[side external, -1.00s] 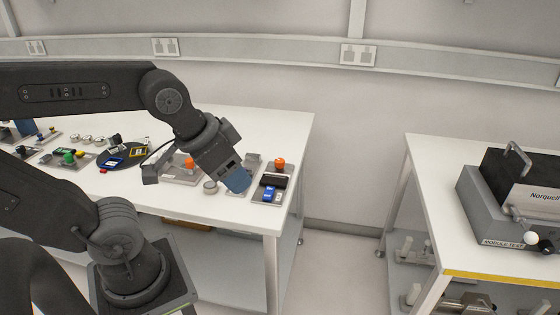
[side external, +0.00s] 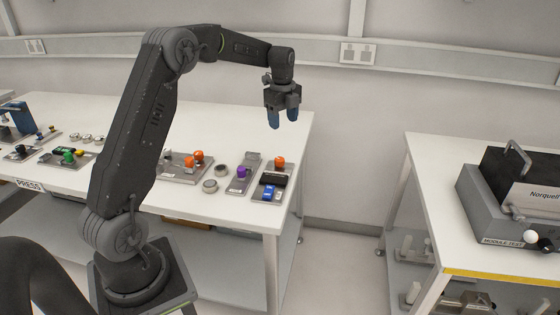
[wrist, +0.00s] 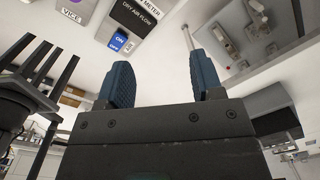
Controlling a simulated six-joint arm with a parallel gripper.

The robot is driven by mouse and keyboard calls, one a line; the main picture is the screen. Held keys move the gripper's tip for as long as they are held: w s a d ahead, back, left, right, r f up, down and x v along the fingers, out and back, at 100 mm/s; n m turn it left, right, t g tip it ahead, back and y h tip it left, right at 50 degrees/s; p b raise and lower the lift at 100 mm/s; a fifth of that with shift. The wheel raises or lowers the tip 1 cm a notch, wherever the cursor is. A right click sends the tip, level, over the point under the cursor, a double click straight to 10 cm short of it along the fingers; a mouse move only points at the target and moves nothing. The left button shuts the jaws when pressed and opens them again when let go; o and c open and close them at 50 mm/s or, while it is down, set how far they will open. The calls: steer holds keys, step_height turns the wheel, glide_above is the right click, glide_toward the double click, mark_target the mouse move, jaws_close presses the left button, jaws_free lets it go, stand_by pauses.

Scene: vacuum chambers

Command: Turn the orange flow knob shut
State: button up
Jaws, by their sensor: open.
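An orange knob (side external: 279,162) stands at the far end of the rightmost panel on the white bench. Two more orange knobs (side external: 198,157) sit on a grey panel further left; I cannot tell from labels which is the flow knob. My gripper (side external: 284,118) points down, open and empty, raised above the bench's right end and apart from the knobs. In the wrist view, its two blue fingers (wrist: 160,62) are spread with nothing between them. A black plate lettered AIR FLOW (wrist: 135,18) shows beyond them, beside a blue switch (wrist: 118,40). No orange knob is visible there.
A purple knob (side external: 241,172) and round metal pieces (side external: 210,186) stand left of the rightmost panel. The bench's right edge is close by. A gap of floor separates it from a second table with a grey module tester (side external: 490,215).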

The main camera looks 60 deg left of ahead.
mark_target(280, 159)
steer(key=shift+m, duration=0.7)
steer(key=a+f, duration=0.1)
steer(key=f, duration=0.4)
steer(key=a+f, duration=0.1)
steer(key=f, duration=0.5)
steer(key=a+f, duration=0.1)
steer(key=f, duration=0.4)
steer(key=shift+w+f, duration=0.35)
steer(key=shift+w, duration=0.05)
steer(key=shift+c, duration=0.3)
steer(key=c, duration=0.9)
steer(key=shift+o, duration=0.2)
